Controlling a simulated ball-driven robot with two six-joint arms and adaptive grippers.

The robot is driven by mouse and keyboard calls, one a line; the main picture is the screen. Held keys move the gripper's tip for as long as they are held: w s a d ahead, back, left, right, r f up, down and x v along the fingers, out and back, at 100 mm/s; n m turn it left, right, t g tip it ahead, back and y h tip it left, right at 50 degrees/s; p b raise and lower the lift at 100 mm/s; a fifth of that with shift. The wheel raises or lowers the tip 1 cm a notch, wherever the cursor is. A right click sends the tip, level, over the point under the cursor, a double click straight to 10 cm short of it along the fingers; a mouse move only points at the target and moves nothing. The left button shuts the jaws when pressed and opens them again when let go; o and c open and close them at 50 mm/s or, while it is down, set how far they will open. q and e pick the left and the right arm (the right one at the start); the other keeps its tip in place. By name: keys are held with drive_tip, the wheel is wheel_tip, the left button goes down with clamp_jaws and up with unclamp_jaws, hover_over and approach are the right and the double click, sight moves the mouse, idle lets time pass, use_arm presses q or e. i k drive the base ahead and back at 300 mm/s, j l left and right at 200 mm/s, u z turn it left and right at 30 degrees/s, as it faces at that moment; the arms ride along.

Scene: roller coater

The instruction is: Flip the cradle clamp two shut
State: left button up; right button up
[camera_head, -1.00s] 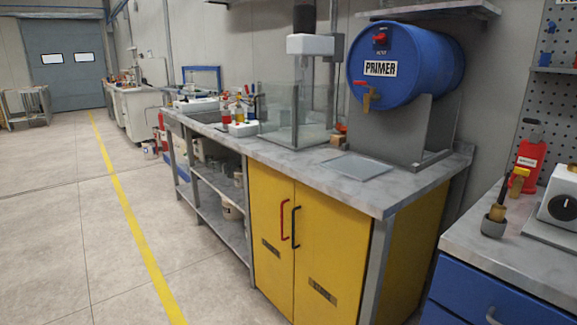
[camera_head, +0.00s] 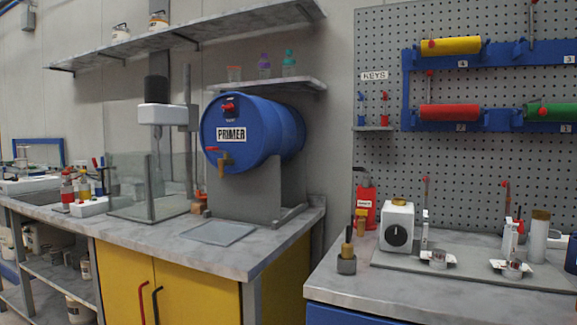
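On the right bench, a grey base plate (camera_head: 400,262) carries two small metal cradles, a left cradle (camera_head: 438,259) and a right cradle (camera_head: 511,268). A thin upright lever with a red tip (camera_head: 425,205) stands behind the left cradle, and a similar upright lever (camera_head: 506,205) stands behind the right cradle. Both look raised. No number is readable on either. No roller lies in the cradles. A white box with a black knob (camera_head: 396,226) sits at the plate's left end. Neither gripper is in view.
The blue wall rack (camera_head: 407,90) holds yellow (camera_head: 451,45), red (camera_head: 450,112) and green rollers. The blue primer drum (camera_head: 252,130) is on the bench further left.

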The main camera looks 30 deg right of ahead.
sight(429, 73)
drive_tip(key=z, duration=1.65)
